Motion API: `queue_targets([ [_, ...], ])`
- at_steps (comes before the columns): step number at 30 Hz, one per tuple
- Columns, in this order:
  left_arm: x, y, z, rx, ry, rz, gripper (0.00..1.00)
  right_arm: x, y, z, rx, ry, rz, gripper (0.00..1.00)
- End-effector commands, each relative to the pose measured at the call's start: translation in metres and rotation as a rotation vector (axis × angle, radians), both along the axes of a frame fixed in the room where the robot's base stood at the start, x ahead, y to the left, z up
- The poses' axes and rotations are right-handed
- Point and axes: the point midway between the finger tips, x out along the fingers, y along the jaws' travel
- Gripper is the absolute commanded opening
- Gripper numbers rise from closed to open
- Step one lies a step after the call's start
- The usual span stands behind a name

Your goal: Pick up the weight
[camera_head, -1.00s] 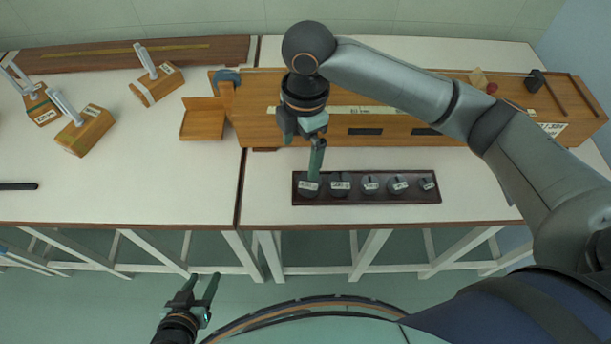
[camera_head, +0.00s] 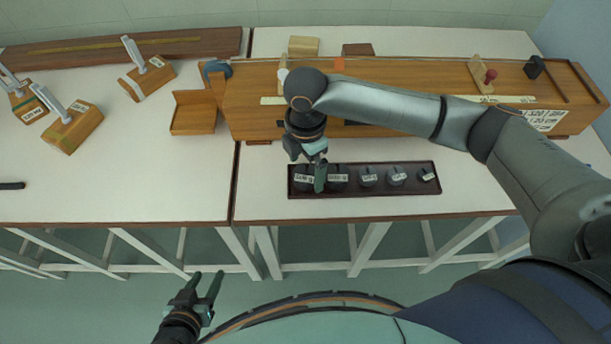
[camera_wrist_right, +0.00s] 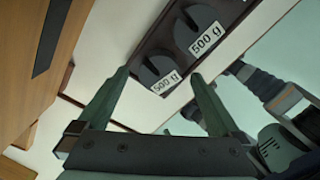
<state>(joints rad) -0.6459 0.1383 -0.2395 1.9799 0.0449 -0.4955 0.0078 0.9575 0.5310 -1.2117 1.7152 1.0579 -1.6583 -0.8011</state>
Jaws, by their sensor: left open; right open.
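Several dark weights sit in a row on a dark tray (camera_head: 365,192) on the right bench, larger on the left and smaller on the right. My right gripper (camera_head: 319,181) is open and empty over the tray's left end, partly hiding the leftmost weight (camera_head: 303,180) and the second weight (camera_head: 338,179). In the right wrist view the end weight (camera_wrist_right: 154,68), labelled 500 g, appears between the open fingertips. Another weight labelled 500 g (camera_wrist_right: 194,29) is beyond it. I cannot tell whether a finger touches either. My left gripper (camera_head: 207,284) is open and empty, in front of the benches.
A long wooden instrument case (camera_head: 250,115) stands behind the tray, under my right arm.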

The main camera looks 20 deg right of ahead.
Motion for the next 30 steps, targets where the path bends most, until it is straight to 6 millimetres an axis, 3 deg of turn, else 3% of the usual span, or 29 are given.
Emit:
queue_targets([
  [3,0.0017,-0.0009,-0.0005,0.0,0.0,-0.003,0.5,0.0,0.0002,-0.0092,0.0,0.0,0.0,1.0],
  [10,0.0029,-0.0009,0.0011,0.0,-0.003,-0.003,0.5,0.0002,0.0005,-0.0096,0.001,-0.002,0.001,1.0],
  [30,0.0044,0.0,0.0024,0.0,-0.011,-0.002,0.5,0.0,0.0007,-0.0092,0.002,-0.002,0.001,0.25],
])
